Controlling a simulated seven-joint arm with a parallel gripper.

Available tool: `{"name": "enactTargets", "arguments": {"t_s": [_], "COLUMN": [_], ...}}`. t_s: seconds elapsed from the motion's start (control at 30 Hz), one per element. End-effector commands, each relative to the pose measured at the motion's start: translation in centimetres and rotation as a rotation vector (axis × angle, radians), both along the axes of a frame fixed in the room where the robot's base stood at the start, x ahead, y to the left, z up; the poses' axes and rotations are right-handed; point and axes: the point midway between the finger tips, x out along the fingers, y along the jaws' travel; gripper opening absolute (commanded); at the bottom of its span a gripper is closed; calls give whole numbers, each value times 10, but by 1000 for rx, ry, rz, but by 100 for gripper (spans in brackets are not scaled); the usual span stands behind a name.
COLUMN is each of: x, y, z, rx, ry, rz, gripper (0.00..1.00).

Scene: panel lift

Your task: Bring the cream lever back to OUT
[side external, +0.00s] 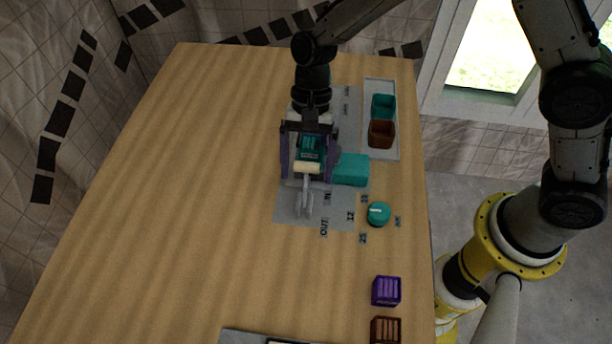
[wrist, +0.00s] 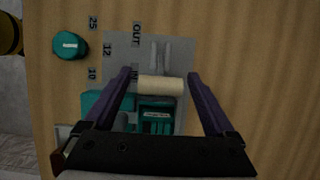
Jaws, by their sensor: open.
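The cream lever (side external: 307,167) is a short cream bar on a grey arm. It stands on a grey plate (side external: 287,208) marked IN and OUT. In the wrist view the cream bar (wrist: 161,86) lies level with the IN label (wrist: 135,73), away from the OUT label (wrist: 137,35). My gripper (side external: 307,178) is over the plate, fingers spread to either side of the bar. In the wrist view my gripper (wrist: 159,73) shows a gap between each purple finger and the bar's ends. Nothing is held.
A teal slatted crate (wrist: 158,122) sits just behind the bar, between the fingers. A teal block (side external: 351,170) is close on the right. A teal knob (side external: 379,213) has number labels around it. Purple (side external: 386,290) and brown (side external: 385,330) crates stand nearer. The left tabletop is clear.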

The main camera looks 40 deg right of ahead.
Motion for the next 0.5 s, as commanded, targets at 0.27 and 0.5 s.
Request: {"name": "enactTargets", "arguments": {"t_s": [0.27,0.5], "x": [-7,-7], "y": [7,8], "z": [-23,-25], "rx": [0,1], "ry": [0,-1], "rz": [1,0], "gripper": [90,90]}}
